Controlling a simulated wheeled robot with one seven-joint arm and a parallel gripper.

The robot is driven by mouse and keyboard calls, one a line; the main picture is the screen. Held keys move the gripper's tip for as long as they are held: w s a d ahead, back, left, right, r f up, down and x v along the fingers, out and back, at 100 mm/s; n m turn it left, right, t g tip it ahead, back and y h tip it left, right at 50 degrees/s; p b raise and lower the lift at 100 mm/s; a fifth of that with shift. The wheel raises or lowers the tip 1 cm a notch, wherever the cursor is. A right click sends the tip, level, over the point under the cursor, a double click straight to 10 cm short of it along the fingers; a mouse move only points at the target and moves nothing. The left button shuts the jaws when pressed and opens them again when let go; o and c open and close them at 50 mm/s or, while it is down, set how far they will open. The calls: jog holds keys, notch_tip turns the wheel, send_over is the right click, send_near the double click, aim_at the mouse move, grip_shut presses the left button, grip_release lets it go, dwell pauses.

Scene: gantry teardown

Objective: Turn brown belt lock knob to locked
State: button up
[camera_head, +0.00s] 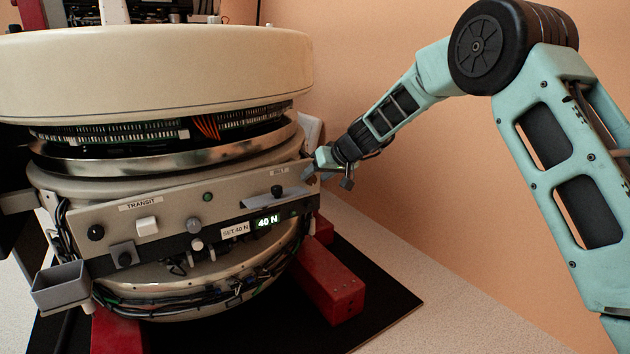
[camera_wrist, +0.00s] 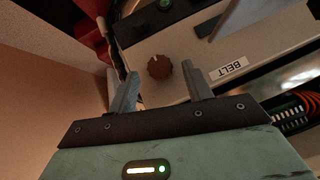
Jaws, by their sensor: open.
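The brown belt lock knob (camera_wrist: 160,66) shows in the wrist view on the pale panel, beside a white label reading BELT (camera_wrist: 228,69). A light pointer mark shows on its upper edge there. My gripper (camera_wrist: 158,80) has its two fingers apart, with the knob seen between and just beyond the fingertips; I cannot tell whether they touch it. In the head view my gripper (camera_head: 333,170) is at the right end of the gantry's front panel (camera_head: 170,213), and the brown knob is hidden or too small to make out.
A large cream ring (camera_head: 160,75) overhangs above. A grey bin (camera_head: 62,285) hangs at left. Red supports (camera_head: 333,285) stand below. The right side is open.

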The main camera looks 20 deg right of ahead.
jog(key=shift+x, duration=0.75)
jog(key=c, duration=1)
